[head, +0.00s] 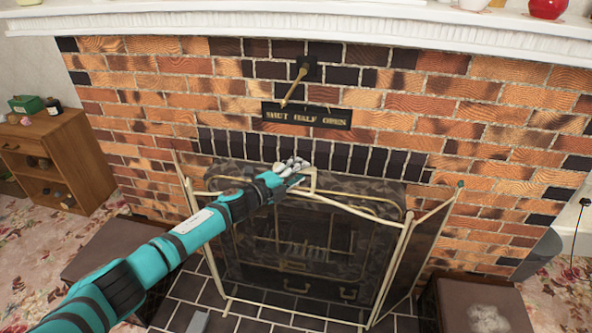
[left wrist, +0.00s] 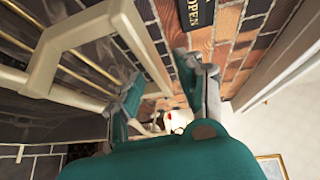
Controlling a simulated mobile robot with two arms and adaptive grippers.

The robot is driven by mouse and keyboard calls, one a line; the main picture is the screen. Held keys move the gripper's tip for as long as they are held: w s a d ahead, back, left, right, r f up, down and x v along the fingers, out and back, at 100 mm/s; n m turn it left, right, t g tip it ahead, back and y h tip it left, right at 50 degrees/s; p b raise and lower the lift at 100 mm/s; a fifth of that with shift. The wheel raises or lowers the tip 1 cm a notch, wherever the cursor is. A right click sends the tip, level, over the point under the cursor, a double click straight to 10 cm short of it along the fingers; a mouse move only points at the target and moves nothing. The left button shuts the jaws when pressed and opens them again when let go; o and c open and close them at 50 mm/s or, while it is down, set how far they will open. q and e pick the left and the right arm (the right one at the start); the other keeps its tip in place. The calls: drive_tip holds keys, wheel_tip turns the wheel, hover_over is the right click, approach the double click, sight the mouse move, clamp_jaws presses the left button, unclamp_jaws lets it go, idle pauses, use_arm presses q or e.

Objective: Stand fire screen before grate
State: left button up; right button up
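The fire screen (head: 401,237), a cream-framed mesh screen with angled side panels, stands upright on the dark hearth tiles in front of the black grate (head: 290,222). The grate shows through its mesh. A small cream handle (head: 312,178) rises from its top rail; it also shows in the left wrist view (left wrist: 90,24). My left gripper (head: 297,167) is at this handle, above the top rail. In the left wrist view its two fingers (left wrist: 160,75) are apart, with a cream handle bar passing between them; contact is not clear. My right gripper is out of view.
The brick wall (head: 460,130) carries a lever (head: 293,85) and a sign (head: 306,115) above the fireplace. A white mantel (head: 300,27) juts out above. A wooden cabinet (head: 75,150) stands left. Dark boxes flank the hearth, the right one (head: 455,305) near the screen.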

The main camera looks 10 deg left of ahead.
use_arm(q)
drive_tip(key=s+a+r+p, duration=0.3)
drive_tip(key=s+a+r, duration=0.1)
drive_tip(key=s+r, duration=0.15)
drive_tip(key=s+a+f+n+y, duration=0.3)
drive_tip(key=f+n, duration=0.1)
drive_tip(key=f, duration=0.7)
drive_tip(key=s+a+f+n+y, duration=0.25)
drive_tip(key=f+n, duration=0.25)
drive_tip(key=f, duration=0.6)
drive_tip(key=s+a+f+n+g+y+p, duration=0.25)
drive_tip(key=s+f+n+g, duration=0.2)
drive_tip(key=s+f, duration=0.85)
drive_tip(key=s+a+f+n+g+y, duration=0.1)
drive_tip(key=s+f+n+g, duration=0.15)
drive_tip(key=s+f, duration=0.6)
drive_tip(key=s+f+n+g+y, duration=0.1)
drive_tip(key=s+f+n, duration=0.35)
drive_tip(key=s, duration=0.75)
drive_tip(key=s+d+f+n+g, duration=0.1)
drive_tip(key=s+f+g, duration=0.1)
drive_tip(key=s, duration=0.9)
drive_tip(key=s+d+f+n+g+p, duration=0.1)
drive_tip(key=s+f+g, duration=0.2)
drive_tip(key=s, duration=0.9)
drive_tip(key=shift+f, duration=0.7)
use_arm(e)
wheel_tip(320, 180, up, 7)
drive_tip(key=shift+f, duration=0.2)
